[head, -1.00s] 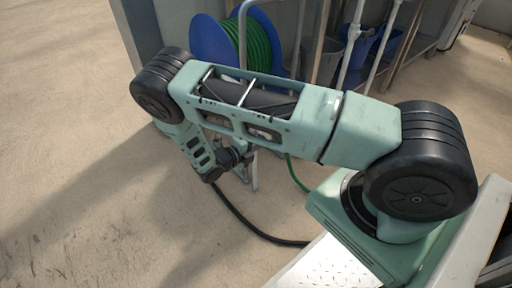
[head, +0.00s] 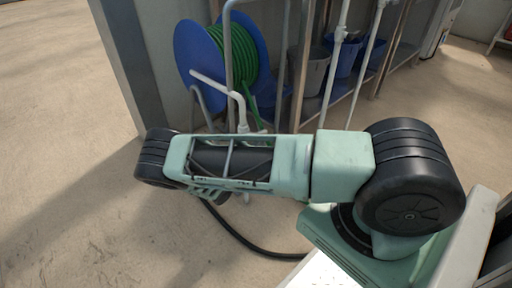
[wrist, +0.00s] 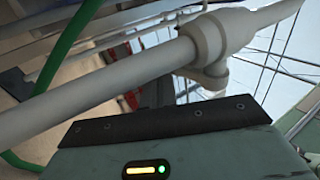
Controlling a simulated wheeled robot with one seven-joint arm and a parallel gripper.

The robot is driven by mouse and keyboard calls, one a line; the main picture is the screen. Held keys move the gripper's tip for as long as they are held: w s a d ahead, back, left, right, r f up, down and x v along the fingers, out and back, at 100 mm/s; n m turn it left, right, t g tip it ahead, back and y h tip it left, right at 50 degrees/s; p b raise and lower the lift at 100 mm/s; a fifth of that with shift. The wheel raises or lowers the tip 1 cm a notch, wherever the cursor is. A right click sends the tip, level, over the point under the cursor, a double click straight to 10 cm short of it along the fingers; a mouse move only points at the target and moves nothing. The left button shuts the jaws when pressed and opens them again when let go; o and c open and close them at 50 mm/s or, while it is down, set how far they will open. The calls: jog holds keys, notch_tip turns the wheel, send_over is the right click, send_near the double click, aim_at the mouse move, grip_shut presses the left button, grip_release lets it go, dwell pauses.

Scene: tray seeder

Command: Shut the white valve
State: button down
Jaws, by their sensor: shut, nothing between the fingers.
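The white valve (head: 218,86) shows in the head view as a slanting white bar on an upright white stem, in front of the hose reel and behind my arm. Its lower part is partly hidden by my arm. In the wrist view a thick white bar with a rounded fitting (wrist: 208,38) crosses close above my gripper; it looks like the same valve. My gripper (wrist: 165,120) shows as a dark bolted edge on a green housing, shut and empty. Whether it touches the bar I cannot tell. My arm hides the gripper in the head view.
A blue reel (head: 200,52) with green hose stands behind the valve, beside a grey post (head: 122,62). Metal tube frames stand around it. Grey and blue buckets (head: 309,70) sit on a shelf to the right. A black hose (head: 240,238) lies on the floor. Floor at left is clear.

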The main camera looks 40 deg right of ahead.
jog(key=shift+d+r, duration=0.25)
jog(key=shift+d, duration=0.1)
jog(key=shift+f, duration=0.1)
dwell(0.6)
